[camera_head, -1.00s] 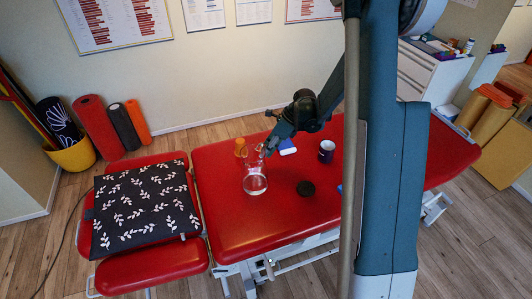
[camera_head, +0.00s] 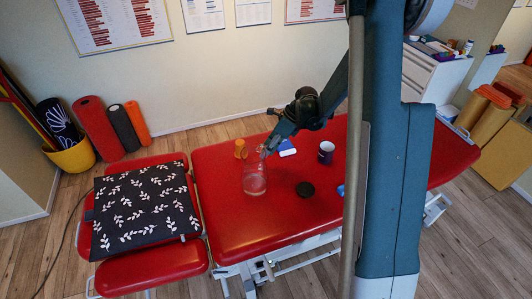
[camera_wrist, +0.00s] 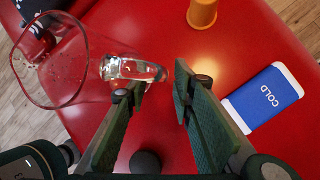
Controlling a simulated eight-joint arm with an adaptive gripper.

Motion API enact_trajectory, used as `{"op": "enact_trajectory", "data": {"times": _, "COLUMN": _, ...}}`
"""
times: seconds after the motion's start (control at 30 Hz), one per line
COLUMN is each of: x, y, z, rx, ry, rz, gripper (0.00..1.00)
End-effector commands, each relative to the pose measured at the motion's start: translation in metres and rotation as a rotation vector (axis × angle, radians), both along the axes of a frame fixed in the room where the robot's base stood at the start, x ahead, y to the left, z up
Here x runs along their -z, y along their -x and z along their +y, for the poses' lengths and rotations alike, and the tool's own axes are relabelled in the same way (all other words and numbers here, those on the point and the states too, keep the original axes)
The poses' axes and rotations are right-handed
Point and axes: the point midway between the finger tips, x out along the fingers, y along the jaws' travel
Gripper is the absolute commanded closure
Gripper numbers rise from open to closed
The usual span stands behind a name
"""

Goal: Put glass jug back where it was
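The clear glass jug (camera_head: 255,180) stands on the red treatment table (camera_head: 225,235), near its left end. In the wrist view its wide round rim (camera_wrist: 50,62) is at the left, and its handle (camera_wrist: 130,68) points right, in front of my left fingertip. My gripper (camera_head: 264,153) is at the jug's upper back right side in the head view. In the wrist view my gripper (camera_wrist: 158,85) has its two fingers apart with a gap of red table between them. Whether a finger touches the handle I cannot tell.
An orange cup (camera_head: 240,148) stands just behind the jug. A white and blue cold pack (camera_head: 287,147) marked COLD, a dark mug (camera_head: 326,151) and a black disc (camera_head: 305,189) are to the right. The table front is clear. A patterned cushion (camera_head: 145,205) lies at the left.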

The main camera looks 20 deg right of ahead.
Motion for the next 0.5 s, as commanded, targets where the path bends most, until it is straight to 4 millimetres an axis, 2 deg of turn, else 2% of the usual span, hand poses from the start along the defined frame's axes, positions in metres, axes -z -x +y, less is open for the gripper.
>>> {"op": "enact_trajectory", "data": {"times": 0.5, "x": -0.069, "y": 0.011, "z": -0.036, "rx": 0.002, "ry": 0.000, "rz": 0.000, "gripper": 0.75}}
